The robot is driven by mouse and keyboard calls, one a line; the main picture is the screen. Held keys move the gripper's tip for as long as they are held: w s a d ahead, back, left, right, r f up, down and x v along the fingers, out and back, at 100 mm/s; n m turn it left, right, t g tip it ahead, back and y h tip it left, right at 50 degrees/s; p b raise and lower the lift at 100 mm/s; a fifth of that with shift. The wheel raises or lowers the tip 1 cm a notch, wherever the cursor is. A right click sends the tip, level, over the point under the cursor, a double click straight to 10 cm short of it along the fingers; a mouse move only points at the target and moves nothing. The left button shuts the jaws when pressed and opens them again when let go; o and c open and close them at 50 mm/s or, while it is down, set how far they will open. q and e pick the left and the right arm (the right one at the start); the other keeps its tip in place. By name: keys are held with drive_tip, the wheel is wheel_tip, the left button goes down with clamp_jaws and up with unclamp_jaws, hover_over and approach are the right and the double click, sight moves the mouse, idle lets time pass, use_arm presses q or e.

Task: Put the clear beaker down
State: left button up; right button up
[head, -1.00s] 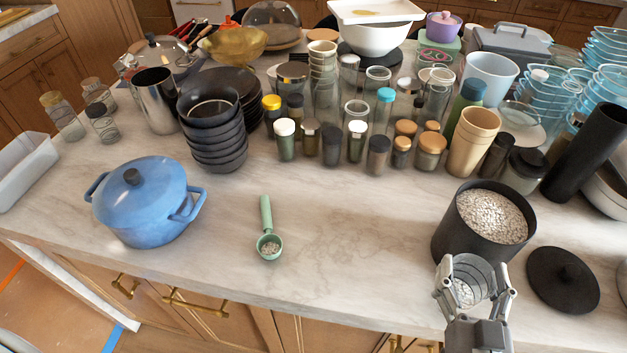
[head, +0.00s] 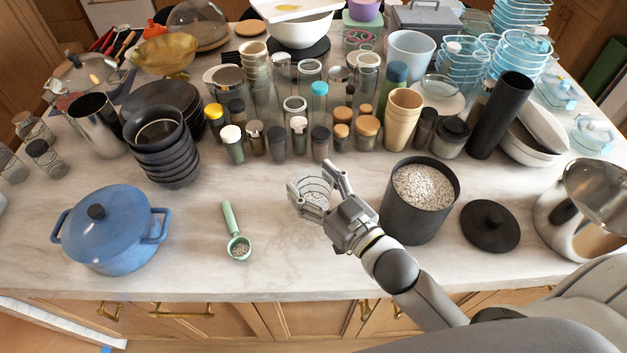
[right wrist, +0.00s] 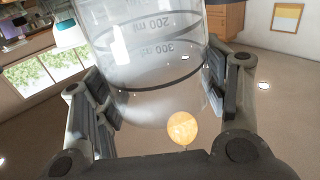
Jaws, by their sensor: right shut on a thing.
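The clear beaker (head: 311,186) has dark measuring lines and is between the fingers of my right gripper (head: 316,194). In the head view it is over the bare counter, left of the black canister; I cannot tell whether its base touches the marble. In the right wrist view the beaker (right wrist: 150,65) fills the upper middle, with 200 ml and 300 ml marks, and both fingers of the gripper (right wrist: 160,105) press on its sides. My left gripper is not in view.
The black canister of white beans (head: 395,214) stands right of the gripper, with its black lid (head: 490,226) beyond. Several jars and bottles (head: 298,138) stand behind. A green scoop (head: 231,226) and blue pot (head: 110,236) are left. Bare marble (head: 300,255) lies in front.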

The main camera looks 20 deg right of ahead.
drive_tip(key=shift+r+p, duration=0.1)
drive_tip(key=shift+p, duration=0.2)
drive_tip(key=shift+f+b, duration=0.65)
drive_tip(key=shift+f, duration=0.25)
drive_tip(key=shift+f+b, duration=2)
drive_tip(key=shift+f, duration=1)
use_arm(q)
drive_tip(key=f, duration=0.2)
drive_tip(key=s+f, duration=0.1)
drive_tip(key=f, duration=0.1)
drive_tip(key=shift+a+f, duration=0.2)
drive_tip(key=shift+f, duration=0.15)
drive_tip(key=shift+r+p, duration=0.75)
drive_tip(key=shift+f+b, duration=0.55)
use_arm(e)
drive_tip(key=shift+s+f, duration=0.1)
drive_tip(key=shift+f, duration=0.75)
drive_tip(key=o, duration=1.5)
